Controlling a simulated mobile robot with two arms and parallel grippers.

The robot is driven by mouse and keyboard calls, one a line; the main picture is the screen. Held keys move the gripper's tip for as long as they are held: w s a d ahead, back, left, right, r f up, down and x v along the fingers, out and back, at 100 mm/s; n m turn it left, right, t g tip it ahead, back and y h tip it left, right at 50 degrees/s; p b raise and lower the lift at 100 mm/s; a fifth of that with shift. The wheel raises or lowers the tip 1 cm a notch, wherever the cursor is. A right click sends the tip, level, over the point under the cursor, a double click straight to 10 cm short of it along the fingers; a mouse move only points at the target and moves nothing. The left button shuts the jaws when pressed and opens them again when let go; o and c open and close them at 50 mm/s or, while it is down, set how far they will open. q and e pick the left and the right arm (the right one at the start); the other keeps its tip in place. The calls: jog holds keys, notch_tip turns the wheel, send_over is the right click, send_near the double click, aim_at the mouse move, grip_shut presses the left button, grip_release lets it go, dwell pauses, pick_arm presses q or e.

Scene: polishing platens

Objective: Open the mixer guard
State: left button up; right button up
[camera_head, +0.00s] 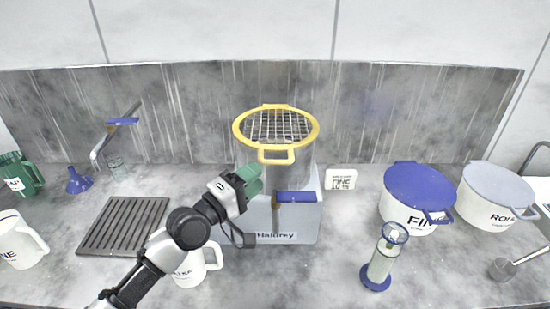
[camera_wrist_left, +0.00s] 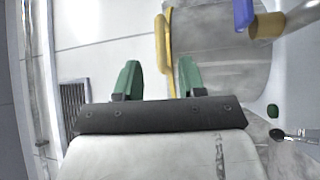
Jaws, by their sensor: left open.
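The mixer guard (camera_head: 279,126) is a wire grid in a yellow ring with a yellow handle loop at its front. It lies flat across the top of the mixer's metal bowl (camera_head: 300,164). The grey mixer (camera_head: 303,225) stands mid-counter, with a blue lever on its front. My left gripper (camera_head: 250,181) has green fingers and is at the bowl's front left, a little below the handle loop. In the left wrist view the open fingers (camera_wrist_left: 158,77) point toward the yellow edge (camera_wrist_left: 161,42), with nothing held between them. Contact with the guard cannot be told. My right gripper does not show.
A white mug (camera_head: 190,268) stands close beside my left arm. A dark slatted rack (camera_head: 124,222) lies to the left. A blue-lidded pot (camera_head: 412,213), a grey-lidded pot (camera_head: 487,212) and a glass cylinder on a blue base (camera_head: 381,264) stand right. A splash wall runs behind.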

aim_at(276, 162)
pick_arm(q)
jog(key=p+x, duration=0.1)
jog(key=x, duration=0.6)
jog(key=shift+w, duration=0.1)
grip_shut()
